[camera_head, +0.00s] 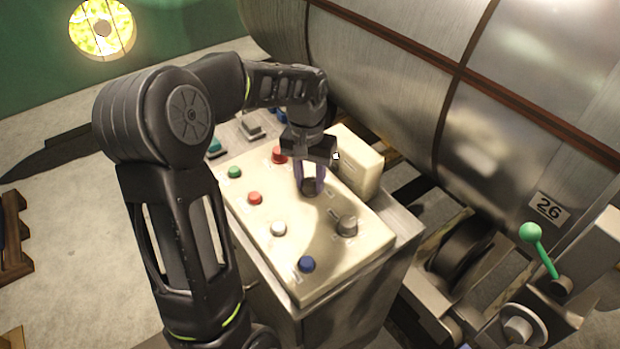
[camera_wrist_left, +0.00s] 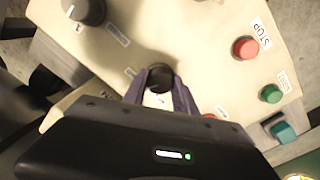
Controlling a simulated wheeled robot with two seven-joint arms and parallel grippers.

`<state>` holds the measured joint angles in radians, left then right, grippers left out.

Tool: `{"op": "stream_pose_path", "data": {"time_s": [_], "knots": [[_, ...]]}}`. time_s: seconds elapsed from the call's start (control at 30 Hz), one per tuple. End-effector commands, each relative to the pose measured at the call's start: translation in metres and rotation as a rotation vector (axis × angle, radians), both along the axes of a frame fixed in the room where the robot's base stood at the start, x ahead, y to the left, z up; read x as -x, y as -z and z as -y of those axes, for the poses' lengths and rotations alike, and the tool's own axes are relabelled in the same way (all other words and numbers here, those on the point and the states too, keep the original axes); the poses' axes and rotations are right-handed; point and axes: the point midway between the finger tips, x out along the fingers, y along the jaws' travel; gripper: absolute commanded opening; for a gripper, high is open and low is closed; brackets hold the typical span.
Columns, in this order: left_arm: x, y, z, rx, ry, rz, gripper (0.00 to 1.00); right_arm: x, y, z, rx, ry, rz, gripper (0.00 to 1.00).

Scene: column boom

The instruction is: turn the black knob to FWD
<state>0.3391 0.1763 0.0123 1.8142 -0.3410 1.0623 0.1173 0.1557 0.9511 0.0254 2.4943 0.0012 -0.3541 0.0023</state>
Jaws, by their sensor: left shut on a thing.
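The black knob (camera_wrist_left: 160,77) sits on the cream control panel (camera_head: 282,245). My left gripper (camera_head: 311,187) reaches down over the panel from above, its purple fingers shut on the black knob. In the left wrist view the fingers (camera_wrist_left: 161,92) lie on either side of the knob. Small labels sit near the knob, but they are too blurred to read, so I cannot tell which position it points to. My right gripper is not in view.
Beside the knob are a grey knob (camera_head: 347,226), a red button (camera_head: 255,198), a white button (camera_head: 279,229), a blue button (camera_head: 306,264) and a green button (camera_head: 234,172). A cream box (camera_head: 358,165) stands close behind the gripper. A large metal drum (camera_head: 390,80) fills the back.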

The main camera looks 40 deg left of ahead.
Motion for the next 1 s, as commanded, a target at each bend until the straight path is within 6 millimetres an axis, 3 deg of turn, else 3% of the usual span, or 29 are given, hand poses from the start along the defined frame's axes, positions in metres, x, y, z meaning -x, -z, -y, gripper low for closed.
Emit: {"op": "stream_pose_path", "data": {"time_s": [0.5,1.0], "knots": [[-0.0011,-0.0008,-0.0004,0.0,0.351,0.002,0.0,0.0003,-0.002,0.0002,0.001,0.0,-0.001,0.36],[-0.0012,-0.0008,-0.0004,-0.001,0.401,0.003,0.0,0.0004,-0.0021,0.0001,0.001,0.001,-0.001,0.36]]}}
